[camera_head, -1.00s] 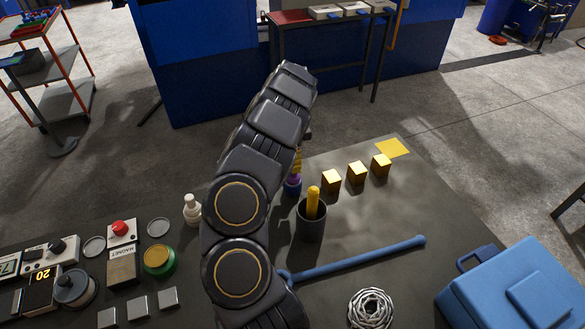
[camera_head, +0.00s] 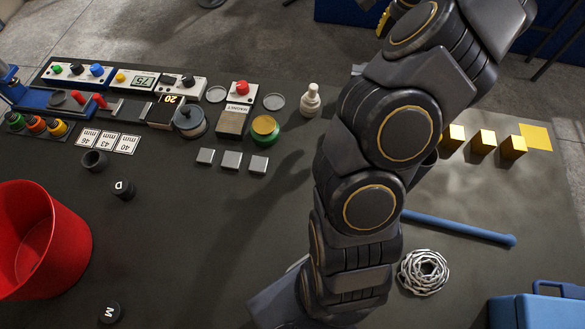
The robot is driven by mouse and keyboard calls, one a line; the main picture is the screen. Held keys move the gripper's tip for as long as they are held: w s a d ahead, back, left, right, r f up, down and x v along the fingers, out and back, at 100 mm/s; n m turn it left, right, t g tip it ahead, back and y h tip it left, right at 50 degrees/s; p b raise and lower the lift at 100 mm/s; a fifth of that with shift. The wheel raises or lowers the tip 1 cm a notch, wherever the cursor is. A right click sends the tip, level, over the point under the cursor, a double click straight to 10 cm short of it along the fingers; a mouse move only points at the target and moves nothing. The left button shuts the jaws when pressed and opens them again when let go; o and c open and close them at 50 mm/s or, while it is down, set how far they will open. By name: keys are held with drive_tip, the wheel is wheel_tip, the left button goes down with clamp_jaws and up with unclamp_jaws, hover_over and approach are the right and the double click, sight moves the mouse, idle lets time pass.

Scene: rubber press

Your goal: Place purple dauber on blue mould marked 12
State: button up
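My arm runs up the right of centre and bends off the top right of the head view. My gripper is not clearly in view; it is hidden behind the arm or beyond the top edge. A small yellow piece shows beside the arm at the top, too cut off to name. I cannot make out the purple dauber. No blue mould with a readable 12 shows.
A red bin (camera_head: 75,243) stands at left. Control boxes and the red-button magnet box (camera_head: 238,104) line the back. A white bottle (camera_head: 311,101), gold cubes (camera_head: 483,141), blue rod (camera_head: 460,228), wire coil (camera_head: 423,272) and blue toolbox (camera_head: 540,312) lie around my arm.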

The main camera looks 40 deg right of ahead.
drive_tip(key=w+a+r+n, duration=0.2)
drive_tip(key=a+r+n, duration=0.15)
drive_tip(key=a, duration=0.45)
drive_tip(key=w+a+r+n, duration=0.3)
drive_tip(key=a+n, duration=0.1)
drive_tip(key=a, duration=0.4)
drive_tip(key=s+a+r+n+y, duration=0.1)
drive_tip(key=s+a+r+n, duration=0.15)
drive_tip(key=a, duration=0.35)
drive_tip(key=s+a+r+n, duration=0.1)
drive_tip(key=s+a+n, duration=0.1)
drive_tip(key=a+n, duration=0.25)
drive_tip(key=s+a+f+n+g, duration=0.1)
drive_tip(key=s+a+n, duration=0.3)
drive_tip(key=s, duration=0.5)
drive_tip(key=s+a+f+n+g+h, duration=0.1)
drive_tip(key=s+a+n, duration=0.3)
drive_tip(key=s, duration=0.5)
drive_tip(key=shift+a+f+g+h, duration=0.3)
drive_tip(key=shift+a+f+g, duration=0.25)
drive_tip(key=shift+a, duration=0.5)
